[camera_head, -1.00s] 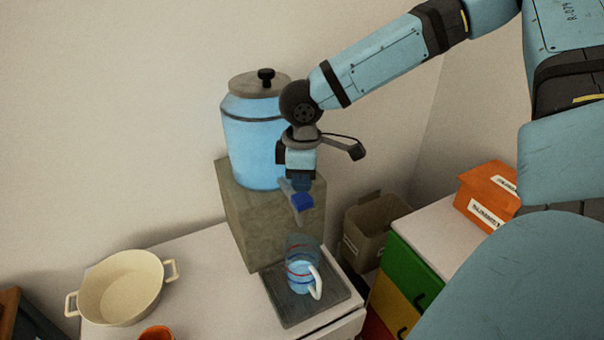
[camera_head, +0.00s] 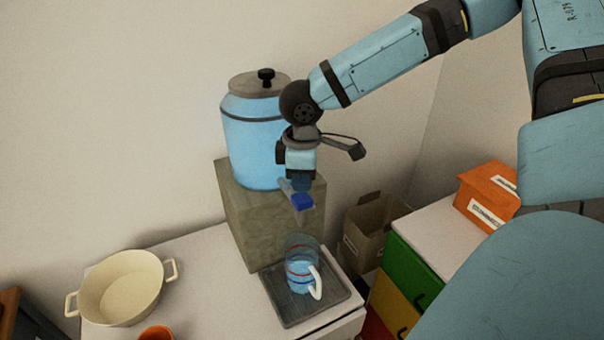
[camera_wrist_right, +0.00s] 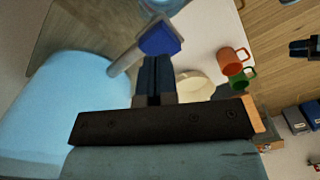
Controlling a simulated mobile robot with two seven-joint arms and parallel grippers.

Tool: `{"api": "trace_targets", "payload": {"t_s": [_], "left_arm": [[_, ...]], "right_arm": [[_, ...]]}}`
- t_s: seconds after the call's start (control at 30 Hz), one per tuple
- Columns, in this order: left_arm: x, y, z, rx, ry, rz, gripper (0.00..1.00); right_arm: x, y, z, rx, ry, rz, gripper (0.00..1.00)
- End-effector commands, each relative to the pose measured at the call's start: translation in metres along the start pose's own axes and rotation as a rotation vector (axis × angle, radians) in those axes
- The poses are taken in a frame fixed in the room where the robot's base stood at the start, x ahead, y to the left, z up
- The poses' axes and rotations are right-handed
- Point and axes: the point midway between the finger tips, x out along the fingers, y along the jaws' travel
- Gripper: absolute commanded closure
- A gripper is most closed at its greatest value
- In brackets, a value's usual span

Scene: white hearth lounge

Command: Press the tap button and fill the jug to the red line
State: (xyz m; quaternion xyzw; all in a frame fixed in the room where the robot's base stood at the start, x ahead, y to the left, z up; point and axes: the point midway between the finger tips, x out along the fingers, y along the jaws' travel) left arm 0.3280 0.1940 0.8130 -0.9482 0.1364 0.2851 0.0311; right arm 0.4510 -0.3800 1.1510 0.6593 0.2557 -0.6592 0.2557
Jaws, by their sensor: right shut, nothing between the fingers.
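The clear jug (camera_head: 293,247) stands upright on the dark tray (camera_head: 286,312) below the tap, its white handle toward the right front. Light blue water fills its lower part, with a red line and a blue line on its wall. I cannot tell the exact level against the red line. The tap's blue button (camera_head: 303,202) sits on the tap (camera_wrist_right: 122,62) at the blue dispenser (camera_head: 250,140). My right gripper (camera_head: 301,187) is shut and empty, pointing down just above the button. The right wrist view shows its fingertips (camera_wrist_right: 153,60) against or very near the button.
The dispenser stands on a stone-like block (camera_head: 240,215). A cream pot (camera_head: 122,288) and an orange mug (camera_head: 156,333) are to the left. To the right are an open cardboard box (camera_head: 372,228), colored drawers (camera_head: 412,270) and an orange box (camera_head: 487,195).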

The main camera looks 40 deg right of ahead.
Motion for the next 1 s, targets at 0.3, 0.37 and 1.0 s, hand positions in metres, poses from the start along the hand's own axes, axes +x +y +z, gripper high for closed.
{"api": "trace_targets", "payload": {"t_s": [0.3, 0.37, 1.0], "left_arm": [[0.0, 0.0, 0.0, 0.0, 0.001, 0.0, 0.57], [0.0, 0.0, 0.0, 0.0, 0.001, 0.0, 0.57], [0.007, 0.0, 0.011, 0.0, -0.002, 0.0, 0.57]], "right_arm": [[0.0, 0.0, 0.0, 0.0, 0.0, 0.0, 1.0], [0.001, 0.0, 0.0, 0.0, 0.0, 0.0, 1.0], [0.02, 0.0, 0.0, 0.0, -0.001, 0.0, 1.0]]}}
